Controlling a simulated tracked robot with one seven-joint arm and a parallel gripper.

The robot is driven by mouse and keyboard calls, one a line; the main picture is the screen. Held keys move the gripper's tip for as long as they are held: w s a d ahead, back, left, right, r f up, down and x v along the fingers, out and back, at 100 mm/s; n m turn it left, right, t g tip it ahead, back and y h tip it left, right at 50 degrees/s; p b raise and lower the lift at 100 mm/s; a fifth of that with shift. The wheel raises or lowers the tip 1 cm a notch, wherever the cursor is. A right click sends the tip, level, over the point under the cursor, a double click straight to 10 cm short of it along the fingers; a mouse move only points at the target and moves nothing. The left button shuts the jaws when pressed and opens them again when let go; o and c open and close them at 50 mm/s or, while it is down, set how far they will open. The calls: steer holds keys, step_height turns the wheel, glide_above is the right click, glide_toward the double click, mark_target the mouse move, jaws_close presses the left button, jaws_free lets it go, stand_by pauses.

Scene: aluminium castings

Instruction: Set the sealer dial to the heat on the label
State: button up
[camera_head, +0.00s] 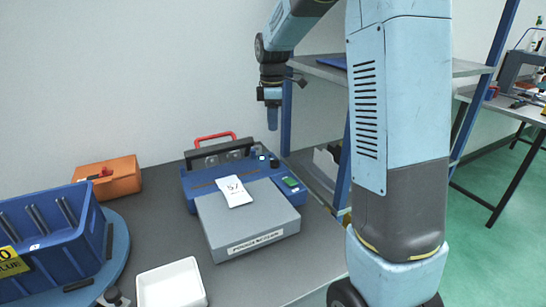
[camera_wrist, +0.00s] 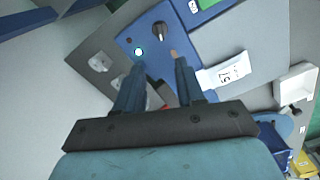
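The blue sealer (camera_head: 193,193) stands on the bench, with a grey front part lettered "POUCH SEALER". Its dark dial (camera_head: 274,161) is at the right rear corner; in the wrist view the black dial (camera_wrist: 160,30) sits on the blue panel, beyond and between the fingertips. The white label (camera_head: 234,191) lies on the grey part and also shows in the wrist view (camera_wrist: 222,75); its figure looks like 57, but is too small to be sure. My gripper (camera_head: 272,122) is above the dial, pointing down, with its fingers (camera_wrist: 160,66) apart and empty. The dial's setting is unreadable.
A lit indicator (camera_wrist: 138,52) is beside the dial. A red handle (camera_head: 215,137) rises behind the sealer. A blue bin (camera_head: 60,235), an orange box (camera_head: 122,180) and a white tray (camera_head: 172,284) are leftward. A shelf post (camera_head: 286,118) stands close right of my gripper.

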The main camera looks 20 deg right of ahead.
mark_target(275, 163)
step_height(275, 163, down, 13)
steer(key=shift+f, duration=0.2)
stand_by(0.3)
jaws_close()
stand_by(0.4)
